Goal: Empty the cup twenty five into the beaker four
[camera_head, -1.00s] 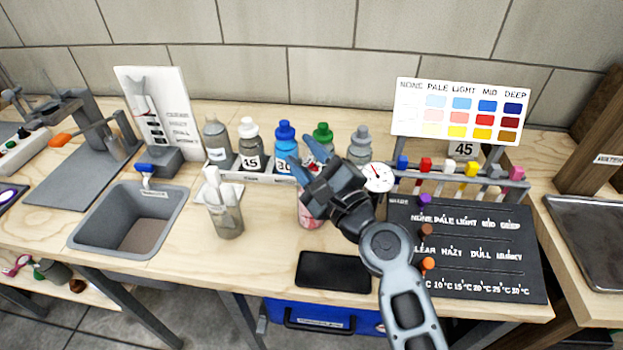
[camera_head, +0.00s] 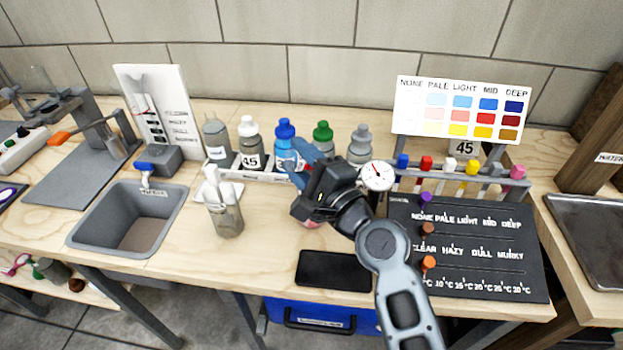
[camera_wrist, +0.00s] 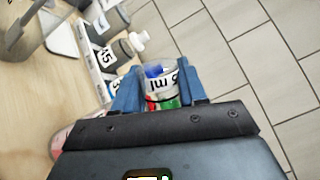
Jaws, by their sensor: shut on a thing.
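My gripper (camera_head: 299,155) is shut on a small clear cup (camera_wrist: 160,90), which shows between the blue fingers in the wrist view. The cup has dark print ending in "ml"; its number is not readable. Blue, red and green show in or through it. In the head view the cup is mostly hidden by my gripper, which is above the bench in front of the bottle row. A clear vessel with pinkish colour (camera_head: 312,223), perhaps the beaker, stands below my gripper, mostly hidden. Its edge shows in the wrist view (camera_wrist: 67,138). No number shows on it.
Several capped bottles (camera_head: 285,135) stand in a rack behind. A dial (camera_head: 377,175) and coloured pegs are right of my gripper, above a black board (camera_head: 470,250). A black pad (camera_head: 334,271) lies in front.

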